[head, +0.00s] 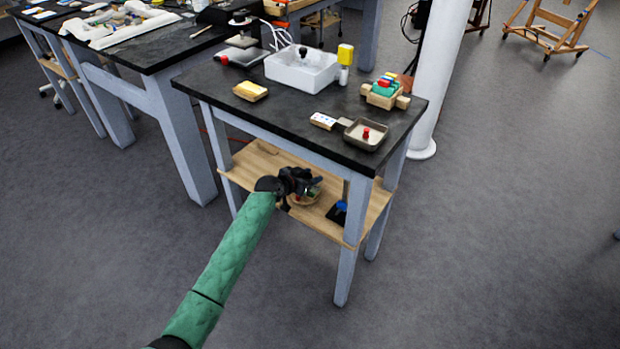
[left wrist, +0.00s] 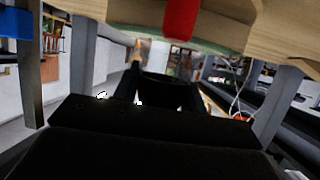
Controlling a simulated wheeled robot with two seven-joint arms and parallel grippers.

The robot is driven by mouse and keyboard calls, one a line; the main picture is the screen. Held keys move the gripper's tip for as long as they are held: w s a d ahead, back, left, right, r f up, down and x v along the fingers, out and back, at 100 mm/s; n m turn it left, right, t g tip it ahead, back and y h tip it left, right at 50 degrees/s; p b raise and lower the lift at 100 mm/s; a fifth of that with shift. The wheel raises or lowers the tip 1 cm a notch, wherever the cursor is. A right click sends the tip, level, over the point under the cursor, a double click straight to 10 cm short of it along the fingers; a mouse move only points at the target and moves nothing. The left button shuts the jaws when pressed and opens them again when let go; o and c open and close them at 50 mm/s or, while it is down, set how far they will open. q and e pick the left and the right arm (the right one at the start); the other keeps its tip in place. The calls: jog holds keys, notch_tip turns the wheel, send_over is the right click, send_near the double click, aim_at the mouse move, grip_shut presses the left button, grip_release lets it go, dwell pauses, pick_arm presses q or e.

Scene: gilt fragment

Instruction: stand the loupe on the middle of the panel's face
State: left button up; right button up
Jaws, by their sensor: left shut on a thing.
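My left gripper (head: 304,183) reaches over the lower wooden shelf of the small table, beside a round wooden-rimmed thing (head: 309,198) with green and red on it. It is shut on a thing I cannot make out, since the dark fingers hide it. In the left wrist view the dark jaws (left wrist: 165,82) point away, below a red upright piece (left wrist: 181,18) and a pale green curved edge (left wrist: 130,37). I cannot tell which thing is the loupe or which is the panel. My right gripper is not in view.
The shelf (head: 262,163) has bare wood at left; a blue and black thing (head: 339,209) stands at right. The dark tabletop (head: 290,113) above holds a white basin (head: 300,72), a yellow block (head: 250,90), a grey tray (head: 352,137) and a yellow-topped bottle (head: 345,58). Table legs flank the shelf.

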pick_arm(q)
jog(key=shift+f, duration=0.6)
jog(key=o, duration=0.9)
jog(key=shift+o, duration=0.2)
jog(key=shift+s+a+r, duration=0.2)
jog(key=shift+a, duration=0.05)
jog(key=v, duration=1.1)
jog(key=shift+s, duration=0.25)
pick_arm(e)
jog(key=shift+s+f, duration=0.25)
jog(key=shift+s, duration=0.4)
